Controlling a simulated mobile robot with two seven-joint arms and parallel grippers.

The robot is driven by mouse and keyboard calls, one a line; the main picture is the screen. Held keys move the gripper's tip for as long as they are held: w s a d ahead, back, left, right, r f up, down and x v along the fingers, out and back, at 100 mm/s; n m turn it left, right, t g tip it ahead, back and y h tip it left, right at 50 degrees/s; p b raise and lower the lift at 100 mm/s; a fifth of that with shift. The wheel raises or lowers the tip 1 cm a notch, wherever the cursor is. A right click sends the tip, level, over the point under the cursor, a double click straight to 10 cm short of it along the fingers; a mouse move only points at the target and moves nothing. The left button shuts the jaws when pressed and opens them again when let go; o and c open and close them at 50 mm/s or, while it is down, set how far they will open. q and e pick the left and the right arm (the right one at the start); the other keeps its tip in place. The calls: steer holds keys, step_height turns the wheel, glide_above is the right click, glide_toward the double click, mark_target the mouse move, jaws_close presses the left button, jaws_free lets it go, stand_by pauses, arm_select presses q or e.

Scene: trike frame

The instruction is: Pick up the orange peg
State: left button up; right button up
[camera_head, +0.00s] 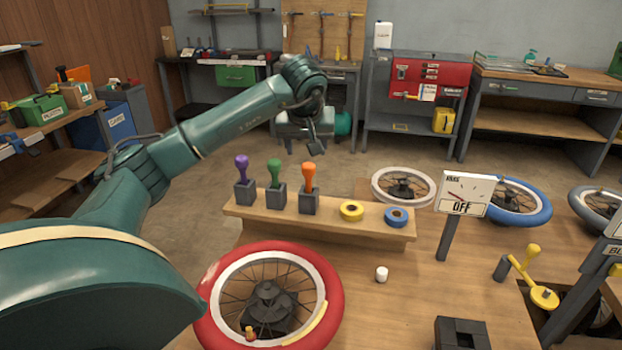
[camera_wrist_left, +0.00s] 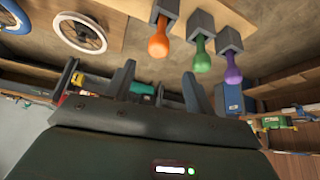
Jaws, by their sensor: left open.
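The orange peg (camera_head: 309,176) stands upright in the rightmost of three grey holders on a wooden rack (camera_head: 330,228). A green peg (camera_head: 275,172) and a purple peg (camera_head: 242,168) stand to its left in their own holders. My left gripper (camera_head: 316,142) is open and empty. In the head view it appears just above the orange peg, apart from it. In the left wrist view, which looks upside down, the orange peg (camera_wrist_left: 158,42) shows beyond the space between the open fingers (camera_wrist_left: 158,85). My right gripper is in neither view.
A yellow tape roll (camera_head: 351,210) and a blue one (camera_head: 397,217) lie on the rack, right of the pegs. A red-tyred wheel (camera_head: 212,325) lies in front. An "OFF" sign (camera_head: 466,195) stands at right. A small white cylinder (camera_head: 382,274) sits on the open table.

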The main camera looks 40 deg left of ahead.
mark_target(308, 165)
arm_select(q)
steer(key=x, duration=0.2)
steer(key=shift+w+f, duration=0.15)
steer(key=shift+f, duration=0.25)
steer(key=x, duration=0.2)
steer(key=p+x, duration=0.1)
steer(key=x, duration=0.2)
steer(key=shift+d+f, duration=0.2)
steer(key=shift+f, duration=0.05)
steer(key=c, duration=1)
